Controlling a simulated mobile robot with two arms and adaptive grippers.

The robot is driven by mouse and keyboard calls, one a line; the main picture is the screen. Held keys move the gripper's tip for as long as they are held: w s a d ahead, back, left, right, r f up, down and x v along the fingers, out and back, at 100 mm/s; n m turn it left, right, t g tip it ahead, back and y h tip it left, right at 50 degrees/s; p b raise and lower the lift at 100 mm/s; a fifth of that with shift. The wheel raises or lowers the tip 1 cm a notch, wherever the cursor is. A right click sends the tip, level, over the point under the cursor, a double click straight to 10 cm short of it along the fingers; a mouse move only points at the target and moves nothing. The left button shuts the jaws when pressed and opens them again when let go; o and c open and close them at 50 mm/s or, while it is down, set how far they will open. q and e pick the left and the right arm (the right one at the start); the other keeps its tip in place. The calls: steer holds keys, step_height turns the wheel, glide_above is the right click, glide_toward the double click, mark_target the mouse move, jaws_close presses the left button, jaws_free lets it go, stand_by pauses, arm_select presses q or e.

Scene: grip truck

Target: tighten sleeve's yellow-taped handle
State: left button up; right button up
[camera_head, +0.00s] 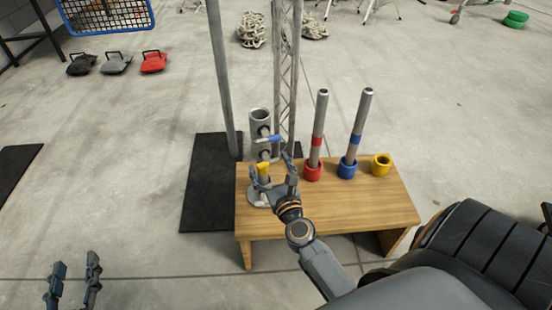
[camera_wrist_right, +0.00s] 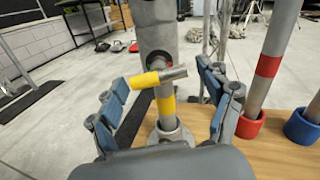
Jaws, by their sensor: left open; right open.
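The grey sleeve (camera_head: 259,124) stands upright at the left end of the wooden table. Its yellow-taped handle (camera_head: 263,169) is low on its front, and a blue-taped handle (camera_head: 270,139) sits above. In the right wrist view the yellow-taped handle (camera_wrist_right: 150,78) sticks out sideways, tilted slightly, between the fingers. My right gripper (camera_head: 276,182) is open around the handle's area; its fingers also show either side in the right wrist view (camera_wrist_right: 168,105). I see no contact with the handle. My left gripper (camera_head: 72,284) is open and empty at the lower left, over the floor.
On the wooden table (camera_head: 330,215), a red-taped bar (camera_head: 319,125) and a blue-taped bar (camera_head: 358,125) stand in red and blue cups right of the sleeve. A yellow cup (camera_head: 381,164) is at the right. A grey pole (camera_head: 221,80) and lattice tower (camera_head: 286,80) rise behind.

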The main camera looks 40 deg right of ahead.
steer(key=v, duration=1.1)
